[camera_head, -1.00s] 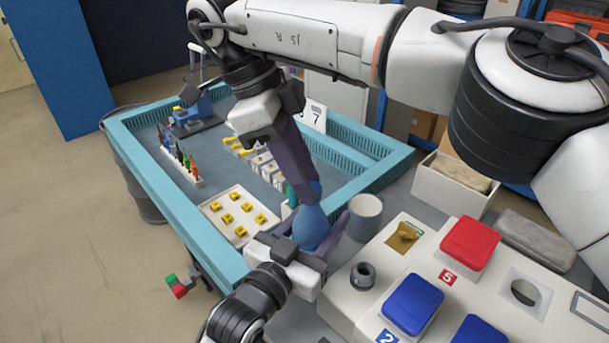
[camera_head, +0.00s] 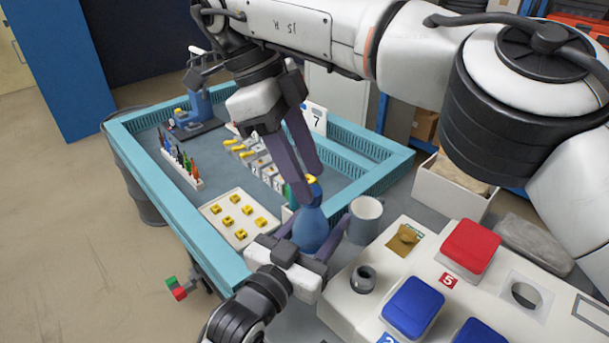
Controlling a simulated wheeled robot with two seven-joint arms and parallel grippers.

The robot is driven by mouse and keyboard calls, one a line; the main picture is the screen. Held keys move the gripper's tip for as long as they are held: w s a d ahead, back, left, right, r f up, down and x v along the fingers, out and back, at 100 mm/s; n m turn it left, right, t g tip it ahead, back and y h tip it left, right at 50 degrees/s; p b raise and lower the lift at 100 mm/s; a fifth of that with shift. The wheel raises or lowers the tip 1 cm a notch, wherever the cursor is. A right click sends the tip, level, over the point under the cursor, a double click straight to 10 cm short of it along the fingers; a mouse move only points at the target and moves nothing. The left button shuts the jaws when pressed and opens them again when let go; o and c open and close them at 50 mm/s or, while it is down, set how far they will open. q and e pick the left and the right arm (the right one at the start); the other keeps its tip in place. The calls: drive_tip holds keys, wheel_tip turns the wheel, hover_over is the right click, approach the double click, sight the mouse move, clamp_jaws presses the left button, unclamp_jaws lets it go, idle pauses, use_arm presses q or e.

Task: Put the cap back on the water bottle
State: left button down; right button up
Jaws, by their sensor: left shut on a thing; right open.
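The blue water bottle (camera_head: 310,230) stands upright between the fingers of my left gripper (camera_head: 312,243), which is shut on its body. A small yellow cap (camera_head: 312,179) shows at the bottle's top. It appears to sit on the neck, but the fingers partly hide it and I cannot tell how well it is seated. My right gripper (camera_head: 310,188) is open just above the bottle, its purple fingers spread on both sides of the cap.
A teal-rimmed crate (camera_head: 180,215) behind holds a white tray (camera_head: 212,208) of yellow pieces, a rack of tools and a blue device. A grey mug (camera_head: 365,222) stands right of the bottle. A white box with red (camera_head: 470,245) and blue (camera_head: 413,306) lids fills the lower right.

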drive_tip(key=shift+a+r, duration=0.15)
drive_tip(key=shift+r, duration=1.45)
drive_tip(key=shift+c, duration=0.4)
drive_tip(key=r+n+y, duration=0.1)
drive_tip(key=n, duration=0.1)
drive_tip(key=d+r+n+y, duration=0.1)
drive_tip(key=n+y, duration=0.1)
drive_tip(key=r+n+t+y, duration=0.1)
drive_tip(key=n, duration=0.2)
drive_tip(key=shift+s+d, duration=0.15)
drive_tip(key=shift+d, duration=0.05)
drive_tip(key=shift+f, duration=0.1)
drive_tip(key=shift+f, duration=4)
